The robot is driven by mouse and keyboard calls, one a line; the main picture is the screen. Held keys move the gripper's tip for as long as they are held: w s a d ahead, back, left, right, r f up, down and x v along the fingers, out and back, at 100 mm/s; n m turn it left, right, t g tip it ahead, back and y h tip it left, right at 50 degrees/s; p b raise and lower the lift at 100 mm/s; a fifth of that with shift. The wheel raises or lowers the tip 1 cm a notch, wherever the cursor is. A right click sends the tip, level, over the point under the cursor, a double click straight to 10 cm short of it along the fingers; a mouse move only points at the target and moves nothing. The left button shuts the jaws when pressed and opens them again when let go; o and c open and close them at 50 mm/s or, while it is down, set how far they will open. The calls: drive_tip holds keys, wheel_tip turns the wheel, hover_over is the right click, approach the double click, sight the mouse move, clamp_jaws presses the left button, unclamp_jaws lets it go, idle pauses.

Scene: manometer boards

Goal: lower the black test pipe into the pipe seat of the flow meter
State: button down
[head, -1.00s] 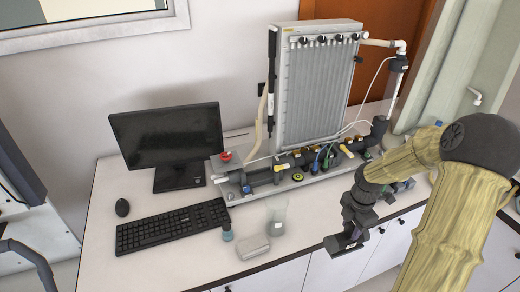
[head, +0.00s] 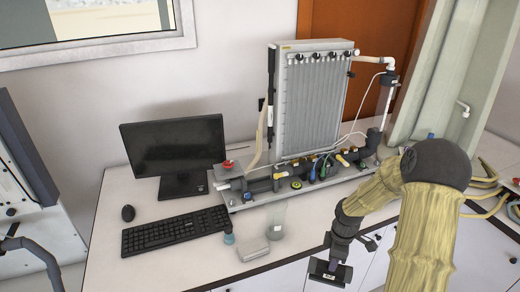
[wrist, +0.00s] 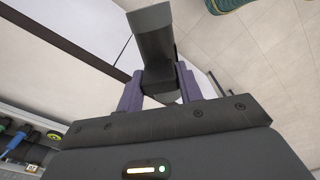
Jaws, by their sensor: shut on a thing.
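The black test pipe (wrist: 150,38) shows in the wrist view as a dark, angular piece. It sits between the two purple fingers of my gripper (wrist: 160,88), which is shut on it. In the head view my gripper (head: 329,270) hangs in front of the bench's front edge, at the lower right of the flow meter; I cannot make out the pipe clearly there. The flow meter (head: 316,100) stands at the back of the bench, a grey tube board above a row of dark pipes and valves (head: 300,176). I cannot single out the pipe seat.
A glass beaker (head: 276,218), a small clear box (head: 253,249) and a small teal-based bottle (head: 229,238) stand on the bench before the flow meter. A keyboard (head: 173,231), mouse (head: 128,212) and monitor (head: 173,146) are at left. Cabinet fronts lie below my gripper.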

drive_tip(key=a+f+m+b, duration=0.1)
drive_tip(key=a+f+m, duration=0.7)
drive_tip(key=f+m, duration=0.4)
drive_tip(key=shift+a+f+m+b, duration=0.2)
drive_tip(key=shift+m+b, duration=0.2)
drive_tip(key=shift+m, duration=0.7)
drive_tip(key=shift+w+d, duration=0.1)
drive_tip(key=shift+d, duration=0.05)
